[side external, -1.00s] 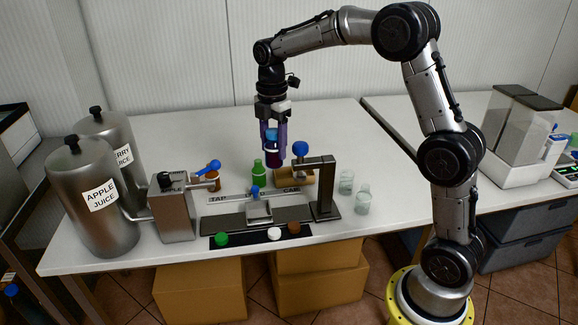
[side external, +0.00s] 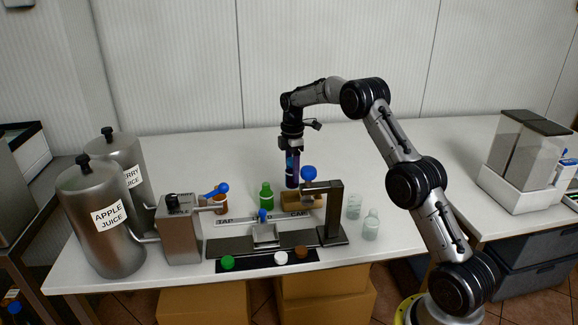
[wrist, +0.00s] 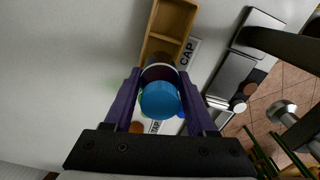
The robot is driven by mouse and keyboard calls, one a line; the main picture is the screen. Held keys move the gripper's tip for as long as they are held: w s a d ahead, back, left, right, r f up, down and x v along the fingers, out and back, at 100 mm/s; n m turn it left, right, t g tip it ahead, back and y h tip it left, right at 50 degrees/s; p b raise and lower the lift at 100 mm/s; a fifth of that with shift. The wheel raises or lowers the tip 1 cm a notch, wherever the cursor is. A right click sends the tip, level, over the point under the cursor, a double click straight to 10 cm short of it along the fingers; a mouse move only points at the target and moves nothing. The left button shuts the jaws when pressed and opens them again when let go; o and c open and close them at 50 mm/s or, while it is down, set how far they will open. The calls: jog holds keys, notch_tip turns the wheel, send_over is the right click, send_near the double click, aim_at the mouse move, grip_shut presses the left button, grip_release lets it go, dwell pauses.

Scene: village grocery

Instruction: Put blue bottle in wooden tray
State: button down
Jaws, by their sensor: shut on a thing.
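My gripper (side external: 291,179) points down and is shut on the blue bottle (side external: 289,163), which has a blue cap and a dark body. The fingers partly hide it in the side view. In the wrist view the blue cap (wrist: 160,100) sits between the two purple fingers of my gripper (wrist: 161,102). The wooden tray (side external: 317,204) lies just below and right of the bottle, partly behind the press. In the wrist view the tray (wrist: 151,32) extends beyond the bottle, which covers its near end. I cannot tell whether the bottle touches the tray.
A green bottle (side external: 266,196) stands left of the tray. The cap press (side external: 334,215) with a blue knob (side external: 309,173) stands in front and right. Clear cups (side external: 371,224) stand farther right. The juice dispenser (side external: 180,229) is at left. The table behind is clear.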

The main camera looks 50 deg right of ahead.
aim_at(292, 188)
jog(key=shift+f, duration=3)
jog(key=shift+f, duration=0.4)
grip_release()
jog(key=shift+f, duration=0.1)
jog(key=shift+r, duration=4.1)
